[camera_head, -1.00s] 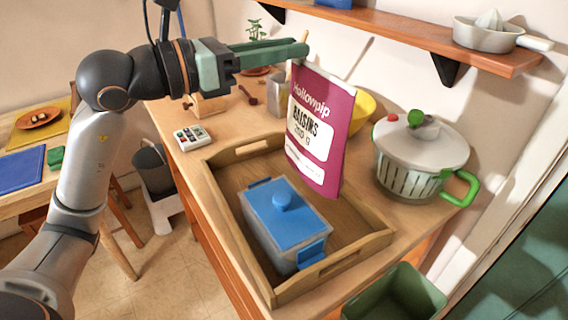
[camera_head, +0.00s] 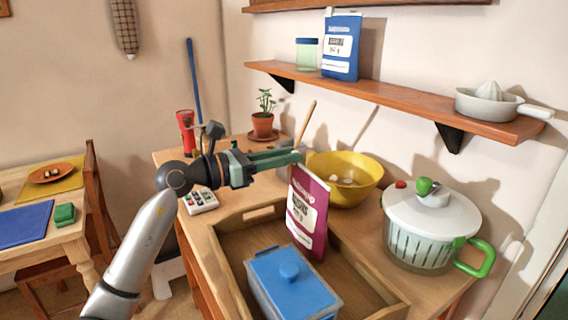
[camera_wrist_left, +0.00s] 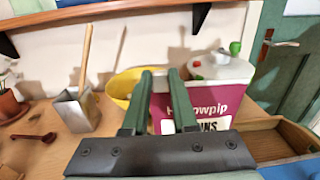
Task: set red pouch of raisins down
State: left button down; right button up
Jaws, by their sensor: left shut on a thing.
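The red pouch of raisins (camera_head: 308,212) is magenta-red with a white label and stands upright at the far right part of the wooden tray (camera_head: 226,256). My left gripper (camera_head: 297,157) is shut on its top edge, reaching in from the left. The pouch's lower end is at or just above the tray floor; I cannot tell if it touches. In the left wrist view the pouch (camera_wrist_left: 203,104) shows beyond the fingers (camera_wrist_left: 160,82), its lower part hidden. My right gripper is not in view.
A blue-lidded box (camera_head: 290,285) sits in the tray, just in front of the pouch. A yellow bowl (camera_head: 345,178) stands behind, and a salad spinner (camera_head: 430,222) with green handle is to the right. A wall shelf (camera_head: 390,100) hangs above. A calculator-like device (camera_head: 200,201) lies left.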

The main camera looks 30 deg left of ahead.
pick_arm(q)
jog(key=shift+f, duration=0.55)
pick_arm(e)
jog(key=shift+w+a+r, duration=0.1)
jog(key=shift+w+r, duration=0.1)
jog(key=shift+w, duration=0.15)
pick_arm(q)
jog(key=c, duration=0.7)
grip_release()
jog(key=shift+f, duration=0.1)
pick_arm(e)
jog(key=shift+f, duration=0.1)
pick_arm(q)
jog(key=b+v, duration=0.2)
jog(key=v, duration=1)
jog(key=shift+b, duration=0.3)
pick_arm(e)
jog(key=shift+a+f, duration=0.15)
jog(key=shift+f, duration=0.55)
